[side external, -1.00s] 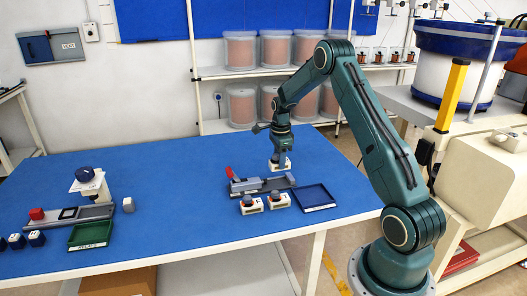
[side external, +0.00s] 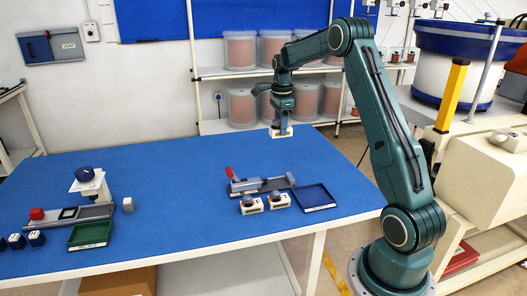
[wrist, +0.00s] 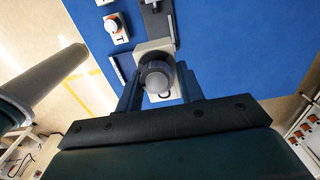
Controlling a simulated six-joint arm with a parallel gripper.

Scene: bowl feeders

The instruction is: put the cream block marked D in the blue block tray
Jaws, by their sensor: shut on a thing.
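My gripper (side external: 282,122) is shut on a cream block (side external: 281,132), held up toward the far edge of the blue table. In the wrist view the held block (wrist: 152,50) sits between the fingers (wrist: 160,85), with a round grey knob on top. A dark mark on it is partly hidden, so I cannot read the letter. The blue tray (side external: 332,205) lies at the table's front right, with a white label on its front edge. It is nearer the camera than my gripper, and its inside looks empty.
Two cream blocks with knobs (side external: 251,204) (side external: 279,200) stand left of the tray. At the left are a green tray (side external: 90,235), a second fixture (side external: 75,217) and several small dark blocks. The table's middle is clear.

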